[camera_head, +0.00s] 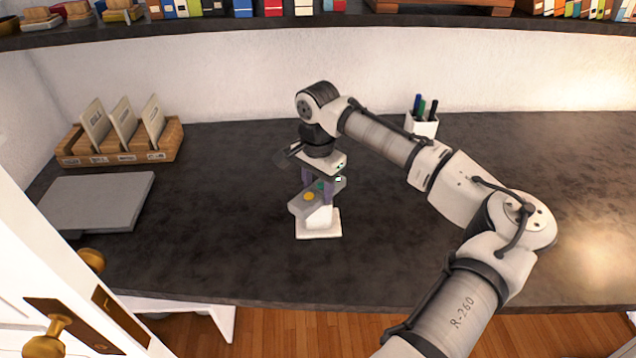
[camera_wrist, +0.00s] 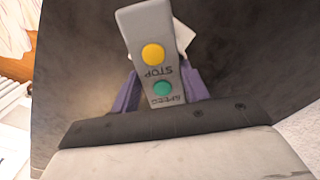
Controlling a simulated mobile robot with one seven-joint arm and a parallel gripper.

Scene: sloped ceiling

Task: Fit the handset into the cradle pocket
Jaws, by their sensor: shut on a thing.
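The handset (camera_head: 299,206) is a grey block with a yellow and a green button, and it also shows in the wrist view (camera_wrist: 149,28) with the words STOP and SPEED. My gripper (camera_head: 318,190) points down and its purple fingers are shut on the handset; they show on either side of it in the wrist view (camera_wrist: 160,92). The white cradle (camera_head: 318,230) stands on the desk directly below the handset. The handset overlaps the cradle's upper part in the head view, so its pocket is hidden. I cannot tell whether handset and cradle touch. A pale corner of the cradle (camera_wrist: 184,36) shows behind the handset.
A grey flat slab (camera_head: 95,203) and a wooden file holder (camera_head: 120,153) with cards lie at the left of the dark desk (camera_head: 220,265). A white pen cup (camera_head: 422,126) stands at the back right. A shelf (camera_head: 240,27) runs above. The desk around the cradle is clear.

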